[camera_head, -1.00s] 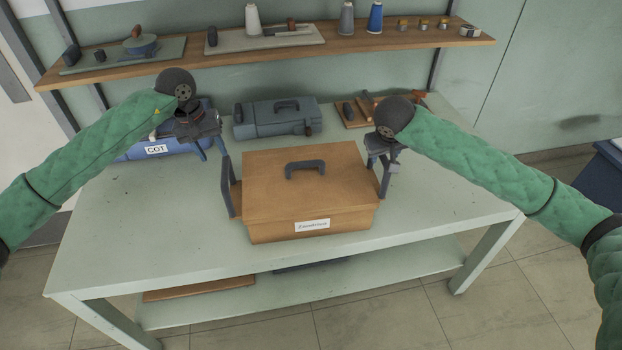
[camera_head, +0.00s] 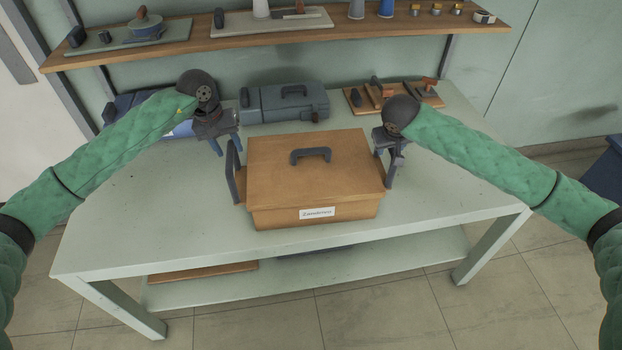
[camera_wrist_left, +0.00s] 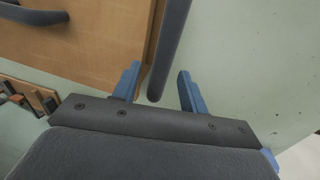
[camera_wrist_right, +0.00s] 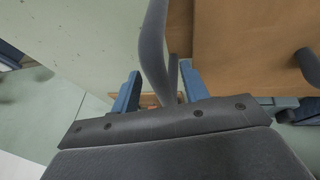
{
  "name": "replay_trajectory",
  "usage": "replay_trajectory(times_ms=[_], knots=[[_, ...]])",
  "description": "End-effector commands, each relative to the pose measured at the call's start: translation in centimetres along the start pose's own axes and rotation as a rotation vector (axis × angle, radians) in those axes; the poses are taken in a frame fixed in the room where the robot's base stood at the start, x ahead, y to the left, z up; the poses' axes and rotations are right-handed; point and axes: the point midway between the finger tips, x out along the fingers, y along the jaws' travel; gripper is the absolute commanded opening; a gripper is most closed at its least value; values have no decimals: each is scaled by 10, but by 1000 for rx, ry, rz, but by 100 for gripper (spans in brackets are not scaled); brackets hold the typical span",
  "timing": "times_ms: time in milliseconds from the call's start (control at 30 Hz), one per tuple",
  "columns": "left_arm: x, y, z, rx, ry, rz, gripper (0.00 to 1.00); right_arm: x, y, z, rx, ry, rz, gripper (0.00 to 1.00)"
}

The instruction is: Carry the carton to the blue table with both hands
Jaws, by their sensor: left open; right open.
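The carton (camera_head: 315,165) is a tan-brown box with a white label, a dark top handle and a dark grey upright handle on each side. It stands on the pale green table (camera_head: 130,225). My left gripper (camera_head: 227,147) is open at the carton's left handle (camera_head: 233,172); in the left wrist view that handle (camera_wrist_left: 170,45) runs between the blue fingers. My right gripper (camera_head: 391,162) is open at the right side handle, which in the right wrist view (camera_wrist_right: 154,50) passes between the fingers. A dark blue piece of furniture (camera_head: 606,172), possibly the blue table, is cut off at the right edge.
A grey-blue toolbox (camera_head: 285,103) stands behind the carton, with a blue case partly hidden behind my left arm. A wooden board with tools (camera_head: 365,98) lies at the back right. A wooden shelf (camera_head: 290,38) spans the wall. The table's front strip is clear.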

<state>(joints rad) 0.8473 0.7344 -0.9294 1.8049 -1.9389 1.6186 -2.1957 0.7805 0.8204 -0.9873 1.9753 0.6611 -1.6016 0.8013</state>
Motion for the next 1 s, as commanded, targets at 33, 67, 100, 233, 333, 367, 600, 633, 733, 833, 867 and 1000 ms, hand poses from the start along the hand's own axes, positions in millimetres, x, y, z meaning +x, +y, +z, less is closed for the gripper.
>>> replay_trajectory(times_ms=[33, 67, 100, 233, 333, 367, 600, 633, 733, 833, 867, 1000], knots=[[7, 0, 0, -1, -2, 0, 43, 6, 0, 0, 0, 0, 0, 45], [9, 0, 0, 0, -2, 0, 43, 8, 0, 0, 0, 0, -1, 45], [12, 0, 0, 0, -1, 0, 43, 12, 0, 0, 0, -1, 0, 45], [18, 0, 0, 0, 0, 1, 43, 18, 0, 0, 0, 0, -1, 45], [20, 0, 0, 1, 1, 1, 43, 20, 0, 0, 0, 1, -1, 45], [20, 0, 0, 1, 1, 1, 43, 20, 0, 0, 0, 1, -1, 45], [21, 0, 0, 0, 0, 1, 35, 20, 0, 0, -1, 1, -1, 37], [20, 0, 0, 0, 0, 1, 29, 20, 0, 0, -1, 1, -1, 31], [20, 0, 0, 0, 0, 0, 10, 20, 0, 0, -1, 1, -1, 12], [20, 0, 0, 0, 0, 1, 0, 20, 0, 0, -1, 0, -1, 0], [20, 0, 0, 0, 0, 1, 0, 20, 0, 0, -1, 1, -1, 0], [20, 0, 0, 0, 0, 1, 0, 20, 0, 0, -1, 1, -1, 0]])
